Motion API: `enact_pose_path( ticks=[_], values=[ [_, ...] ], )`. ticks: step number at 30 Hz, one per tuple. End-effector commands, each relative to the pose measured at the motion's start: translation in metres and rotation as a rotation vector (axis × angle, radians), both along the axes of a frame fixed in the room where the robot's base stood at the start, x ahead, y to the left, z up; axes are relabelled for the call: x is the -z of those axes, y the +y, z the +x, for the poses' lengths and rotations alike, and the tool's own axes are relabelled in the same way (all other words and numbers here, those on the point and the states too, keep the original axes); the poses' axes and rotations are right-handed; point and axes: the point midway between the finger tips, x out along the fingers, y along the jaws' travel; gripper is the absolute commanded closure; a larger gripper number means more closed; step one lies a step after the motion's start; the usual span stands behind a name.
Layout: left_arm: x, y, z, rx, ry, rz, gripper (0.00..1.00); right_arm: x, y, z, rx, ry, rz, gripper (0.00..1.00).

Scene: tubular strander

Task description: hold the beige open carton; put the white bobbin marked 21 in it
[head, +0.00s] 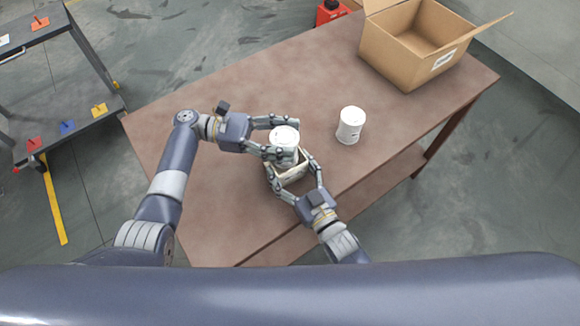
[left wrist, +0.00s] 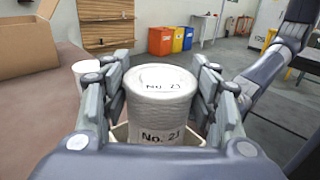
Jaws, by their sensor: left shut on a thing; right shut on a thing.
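The white bobbin marked "No. 21" (head: 284,136) is held upright between the fingers of my left gripper (head: 284,139); its label shows in the left wrist view (left wrist: 160,110). The beige open carton (head: 292,175) stands on the table right below the bobbin. My right gripper (head: 296,178) is shut on the carton, with its fingers at the carton's sides. The bobbin's lower end is at or just above the carton's opening; I cannot tell how deep it is. In the left wrist view the carton's rim (left wrist: 120,132) shows around the bobbin's lower part.
A second white bobbin (head: 350,125) stands on the brown table (head: 235,90) to the right. A large open cardboard box (head: 400,70) stands at the table's far right corner. A red object (head: 331,12) is beyond the far edge. A shelf rack (head: 70,128) stands at left.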

Motion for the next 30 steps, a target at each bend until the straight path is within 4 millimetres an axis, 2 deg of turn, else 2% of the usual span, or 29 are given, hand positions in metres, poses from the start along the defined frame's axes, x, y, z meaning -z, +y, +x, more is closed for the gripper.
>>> enact_pose_path(
  ticks=[30],
  values=[
    [0.041,-0.001,0.001,0.000,0.000,-0.001,0.72,0.000,0.000,0.000,0.000,0.001,0.000,0.50]
  ],
)
